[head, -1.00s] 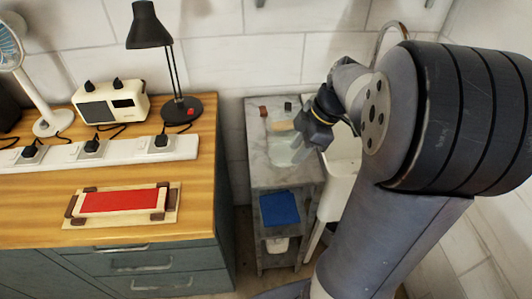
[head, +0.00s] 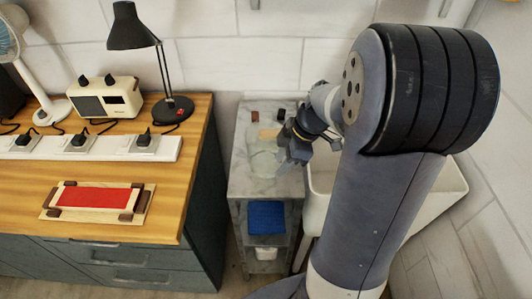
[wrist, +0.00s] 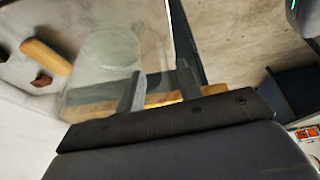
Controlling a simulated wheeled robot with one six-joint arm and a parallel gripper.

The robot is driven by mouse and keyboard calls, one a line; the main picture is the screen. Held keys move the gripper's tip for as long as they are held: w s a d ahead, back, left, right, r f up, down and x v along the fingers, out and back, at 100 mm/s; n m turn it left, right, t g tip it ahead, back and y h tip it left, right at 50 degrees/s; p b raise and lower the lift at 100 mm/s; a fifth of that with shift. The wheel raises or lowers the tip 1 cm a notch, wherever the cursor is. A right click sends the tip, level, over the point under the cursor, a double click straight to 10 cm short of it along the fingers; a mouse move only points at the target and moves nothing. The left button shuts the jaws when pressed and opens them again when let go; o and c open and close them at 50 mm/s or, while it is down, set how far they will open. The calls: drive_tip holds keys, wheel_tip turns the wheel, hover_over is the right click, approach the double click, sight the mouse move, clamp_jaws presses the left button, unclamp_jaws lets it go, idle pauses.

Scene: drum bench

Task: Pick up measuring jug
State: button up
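The measuring jug (head: 264,162) is clear glass and stands on the marble top of the small trolley (head: 240,185). Its outline is faint. In the wrist view the clear jug (wrist: 108,52) fills the upper left, ahead of the fingers. My gripper (head: 284,160) is at the jug's right side in the head view, low over the trolley top. In the wrist view my gripper (wrist: 160,88) has its two fingers apart, with a gap between them. I cannot tell whether a finger touches the glass.
A wooden piece (head: 269,133) and small dark blocks (head: 281,114) lie behind the jug. A white basin (head: 435,195) stands to the right. The wooden bench (head: 165,215) with a lamp (head: 133,30) is to the left.

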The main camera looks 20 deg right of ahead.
drive_tip(key=shift+p+x, duration=0.45)
drive_tip(key=shift+x, duration=1.85)
drive_tip(key=shift+s+a, duration=0.1)
drive_tip(key=shift+a, duration=0.05)
drive_tip(key=shift+c, duration=0.4)
clamp_jaws()
drive_tip(key=shift+r, duration=0.1)
